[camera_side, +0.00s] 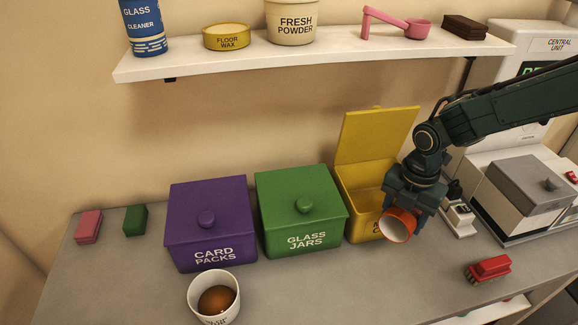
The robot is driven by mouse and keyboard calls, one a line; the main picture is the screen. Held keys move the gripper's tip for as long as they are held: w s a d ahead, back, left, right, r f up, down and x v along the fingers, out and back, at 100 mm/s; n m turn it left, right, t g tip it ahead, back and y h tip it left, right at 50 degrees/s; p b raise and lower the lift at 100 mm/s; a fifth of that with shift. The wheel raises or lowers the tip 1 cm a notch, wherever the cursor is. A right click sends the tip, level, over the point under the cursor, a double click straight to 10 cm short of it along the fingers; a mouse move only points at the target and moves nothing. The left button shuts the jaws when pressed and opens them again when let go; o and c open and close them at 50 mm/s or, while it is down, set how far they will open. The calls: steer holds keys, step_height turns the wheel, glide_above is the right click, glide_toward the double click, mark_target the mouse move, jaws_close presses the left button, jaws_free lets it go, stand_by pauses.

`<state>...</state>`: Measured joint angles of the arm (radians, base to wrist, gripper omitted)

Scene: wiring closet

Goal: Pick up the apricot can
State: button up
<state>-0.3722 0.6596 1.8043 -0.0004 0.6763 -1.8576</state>
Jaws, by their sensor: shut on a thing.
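My gripper (405,198) is at the right, in front of the yellow bin. It is shut on an orange can (398,226), which I take to be the apricot can; no label on it can be read. The can is tilted on its side, with its pale open end facing the front left. It is held up in front of the yellow bin (377,137), whose lid stands open. The can and my gripper hide part of the bin's front and its lettering.
A green bin (300,210) marked GLASS JARS and a purple bin (210,222) marked CARD PACKS are closed. A white cup (214,297) with brown contents stands in front. A red block (488,269) lies at right. A shelf (290,55) hangs above.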

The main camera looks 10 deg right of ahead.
steer(key=shift+s, duration=2.25)
steer(key=shift+d, duration=0.15)
